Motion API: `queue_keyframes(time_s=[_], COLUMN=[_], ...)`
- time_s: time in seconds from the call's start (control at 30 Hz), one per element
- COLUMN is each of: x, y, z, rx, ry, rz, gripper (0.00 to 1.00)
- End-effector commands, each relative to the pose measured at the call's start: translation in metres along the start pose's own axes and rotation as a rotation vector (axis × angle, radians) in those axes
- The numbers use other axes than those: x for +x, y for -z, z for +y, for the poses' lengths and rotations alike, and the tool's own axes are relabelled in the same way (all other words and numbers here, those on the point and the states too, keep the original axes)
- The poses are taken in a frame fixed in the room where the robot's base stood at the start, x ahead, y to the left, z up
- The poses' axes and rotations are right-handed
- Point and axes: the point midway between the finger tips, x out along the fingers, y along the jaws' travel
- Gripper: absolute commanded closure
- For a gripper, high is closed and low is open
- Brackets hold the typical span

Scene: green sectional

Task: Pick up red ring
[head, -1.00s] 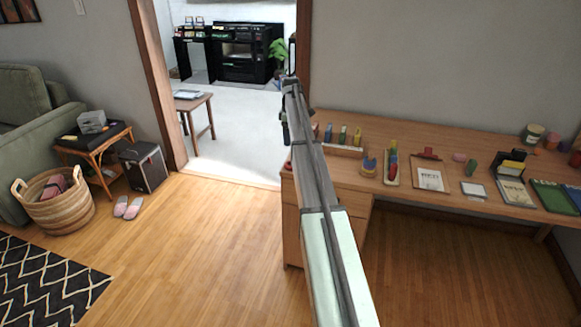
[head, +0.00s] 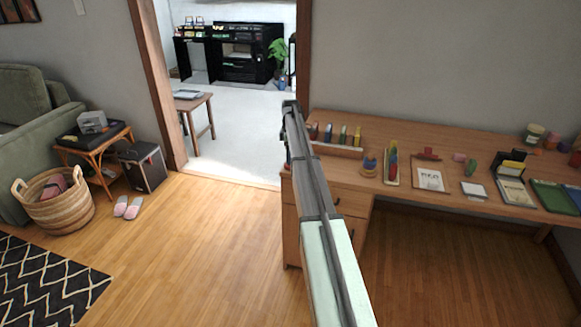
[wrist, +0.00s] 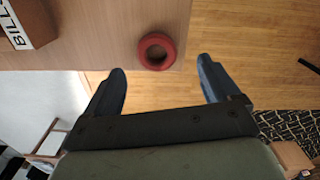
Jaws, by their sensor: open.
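The red ring (wrist: 144,49) lies flat near the edge of the wooden desk (wrist: 95,52) in the wrist view. My gripper (wrist: 162,78) is open and empty, its two dark fingers spread apart. The ring shows just beyond the fingertips, between them and nearer the left finger, and is not touched. In the head view I cannot make out the ring, and my arm hides the left end of the desk (head: 455,146).
A box marked "BILLS" (wrist: 28,22) stands left of the ring in the wrist view. Wooden floor (head: 200,250) is open left of the desk.

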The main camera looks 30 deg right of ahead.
Motion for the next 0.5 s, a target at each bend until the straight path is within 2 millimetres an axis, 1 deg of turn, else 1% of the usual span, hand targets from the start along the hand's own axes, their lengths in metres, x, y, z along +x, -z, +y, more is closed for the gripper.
queue_keyframes(time_s=[0.17,0.5], x=[0.008,0.049], y=[0.0,0.001], z=[0.002,0.005], rx=[0.0,0.0], ry=[0.0,0.0], rz=[0.0,0.0], gripper=[0.11,0.11])
